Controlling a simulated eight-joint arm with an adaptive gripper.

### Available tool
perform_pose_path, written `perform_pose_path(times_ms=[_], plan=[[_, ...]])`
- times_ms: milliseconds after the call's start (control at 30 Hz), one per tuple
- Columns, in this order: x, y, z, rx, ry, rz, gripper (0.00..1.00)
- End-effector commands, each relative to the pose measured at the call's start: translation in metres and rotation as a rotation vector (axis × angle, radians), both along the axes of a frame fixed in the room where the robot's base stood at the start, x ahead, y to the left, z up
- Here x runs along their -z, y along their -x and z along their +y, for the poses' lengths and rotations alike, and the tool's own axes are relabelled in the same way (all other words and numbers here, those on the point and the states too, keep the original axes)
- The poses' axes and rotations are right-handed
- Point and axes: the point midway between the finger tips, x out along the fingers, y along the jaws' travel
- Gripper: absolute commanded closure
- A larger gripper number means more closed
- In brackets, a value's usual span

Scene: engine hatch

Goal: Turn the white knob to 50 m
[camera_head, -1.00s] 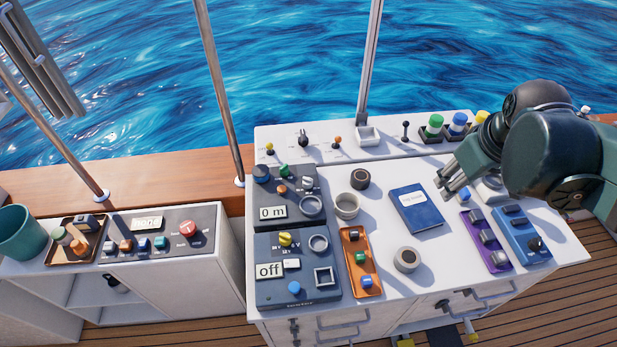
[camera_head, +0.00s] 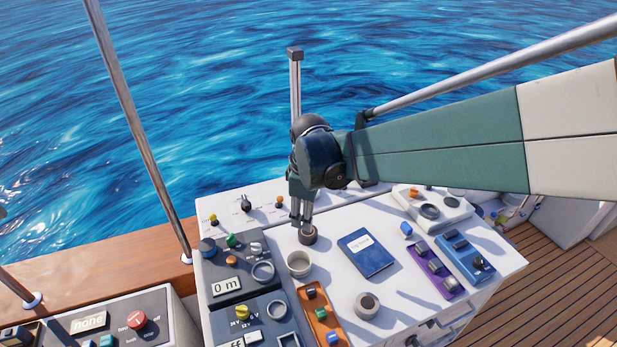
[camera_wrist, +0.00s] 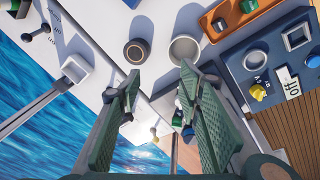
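The dark control box (camera_head: 222,301) carries a display (camera_head: 226,284) reading "0 m". A white knob (camera_head: 257,248) sits at the box's upper right, beside green, orange and blue knobs; its pointer direction is too small to read. My gripper (camera_head: 302,218) points down to the right of this box, above or just behind a dark round cup (camera_head: 308,236). In the wrist view my gripper (camera_wrist: 160,82) is open, with nothing between its two green fingers. There the right finger covers much of the "0 m" box, and I cannot make out the white knob.
A white cup (camera_head: 299,264) stands between box and book (camera_head: 369,252). A second box with a yellow knob (camera_head: 243,312) sits in front, beside an orange tray (camera_head: 326,325). Small levers (camera_head: 246,204) stand on the raised back ledge.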

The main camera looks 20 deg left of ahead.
Motion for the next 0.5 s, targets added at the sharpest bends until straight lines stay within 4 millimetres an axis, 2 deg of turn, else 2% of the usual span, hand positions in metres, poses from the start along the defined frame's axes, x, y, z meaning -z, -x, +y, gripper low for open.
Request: perform_pose_path(times_ms=[33, 200, 500], plan=[[0.005, 0.003, 0.015, -0.034, 0.008, 0.004, 0.64], [0.026, 0.015, 0.058, -0.151, 0.038, 0.022, 0.64], [0.064, 0.042, 0.125, -0.343, 0.088, 0.05, 0.64]])
